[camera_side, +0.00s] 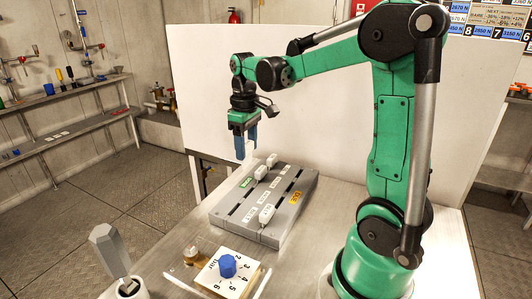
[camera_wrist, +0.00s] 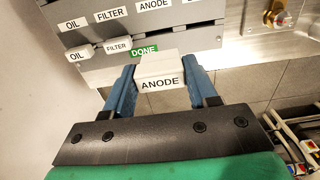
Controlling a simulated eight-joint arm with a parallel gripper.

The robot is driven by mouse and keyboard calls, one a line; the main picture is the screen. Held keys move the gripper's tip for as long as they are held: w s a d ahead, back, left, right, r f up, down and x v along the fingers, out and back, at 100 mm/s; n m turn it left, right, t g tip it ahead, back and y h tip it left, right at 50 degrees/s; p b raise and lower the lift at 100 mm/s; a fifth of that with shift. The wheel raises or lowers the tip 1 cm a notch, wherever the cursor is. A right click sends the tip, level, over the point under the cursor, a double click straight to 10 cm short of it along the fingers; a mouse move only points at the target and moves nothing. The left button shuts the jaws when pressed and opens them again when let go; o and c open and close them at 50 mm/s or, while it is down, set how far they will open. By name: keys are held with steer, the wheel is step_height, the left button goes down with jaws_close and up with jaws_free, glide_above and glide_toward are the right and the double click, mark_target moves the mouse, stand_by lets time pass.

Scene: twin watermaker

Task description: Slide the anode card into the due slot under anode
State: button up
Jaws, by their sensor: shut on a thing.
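The anode card (camera_wrist: 161,84) is a white block marked ANODE, held between the blue fingers of my gripper (camera_wrist: 161,75) in the wrist view. In the side view my gripper (camera_side: 246,144) points down, in the air above and left of the far end of the grey slotted board (camera_side: 222,217). The card is hard to make out there. The board carries a green DONE label (camera_side: 247,182) and an orange DUE label (camera_side: 295,198). In the wrist view the board (camera_wrist: 200,38) has an ANODE label (camera_wrist: 155,4) at the top.
White blocks stand on the board, one near its front (camera_side: 266,213) and others toward its far end (camera_side: 272,160). A dial panel (camera_side: 210,278) with a blue knob (camera_side: 227,265) lies in front. A grey lever (camera_side: 110,252) stands at the lower left. Air around my gripper is clear.

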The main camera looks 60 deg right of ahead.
mark_target(248, 144)
step_height(248, 144, up, 9)
steer(key=shift+r, duration=0.1)
steer(key=shift+s, duration=0.2)
steer(key=s+f, duration=0.7)
steer(key=f, duration=0.2)
steer(key=shift+s+f, duration=0.35)
steer(key=shift+f, duration=0.05)
steer(key=shift+d, duration=0.1)
steer(key=shift+f, duration=2.9)
steer(key=shift+f, duration=1.85)
steer(key=o, duration=1.2)
